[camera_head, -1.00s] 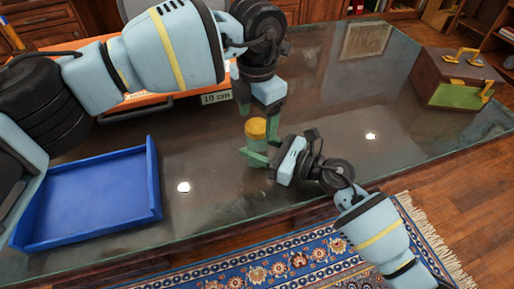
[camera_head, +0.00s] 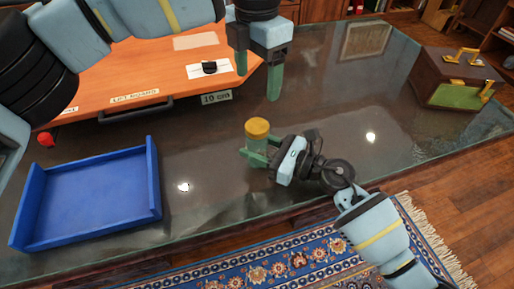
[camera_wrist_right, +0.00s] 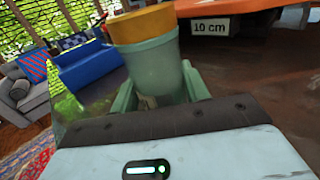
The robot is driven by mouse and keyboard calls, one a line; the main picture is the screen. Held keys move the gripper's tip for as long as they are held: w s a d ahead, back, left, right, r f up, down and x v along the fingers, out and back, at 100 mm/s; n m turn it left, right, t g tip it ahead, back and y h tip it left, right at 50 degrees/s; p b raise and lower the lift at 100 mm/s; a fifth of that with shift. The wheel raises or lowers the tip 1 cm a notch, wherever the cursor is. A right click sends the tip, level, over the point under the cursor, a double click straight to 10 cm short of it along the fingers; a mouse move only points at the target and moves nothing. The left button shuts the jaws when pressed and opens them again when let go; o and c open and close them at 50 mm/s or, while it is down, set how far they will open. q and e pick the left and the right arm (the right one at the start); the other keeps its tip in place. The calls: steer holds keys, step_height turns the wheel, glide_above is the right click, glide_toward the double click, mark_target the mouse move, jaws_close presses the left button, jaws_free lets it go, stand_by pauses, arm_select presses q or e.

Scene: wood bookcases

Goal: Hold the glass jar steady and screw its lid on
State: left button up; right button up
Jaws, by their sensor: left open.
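The glass jar (camera_head: 256,142) stands upright on the dark glass table, with the yellow lid (camera_head: 257,127) sitting on its top. In the right wrist view the jar (camera_wrist_right: 156,68) is pale green and see-through, and the lid (camera_wrist_right: 140,24) covers its mouth. I cannot tell whether the lid is tight. My right gripper (camera_head: 256,151) has its green fingers on either side of the jar's lower body, and appears shut on it. My left gripper (camera_head: 258,80) is open and empty, above and behind the jar, clear of the lid.
A blue tray (camera_head: 154,190) lies at the left. An orange board (camera_head: 150,75) with a "10 cm" label (camera_head: 216,98) is behind, with a small red object (camera_head: 46,139) near its left. A brown box (camera_head: 440,82) stands at the far right. The table between jar and box is clear.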

steer(key=o, duration=0.5)
steer(key=shift+b+v, duration=0.4)
steer(key=shift+v, duration=3.55)
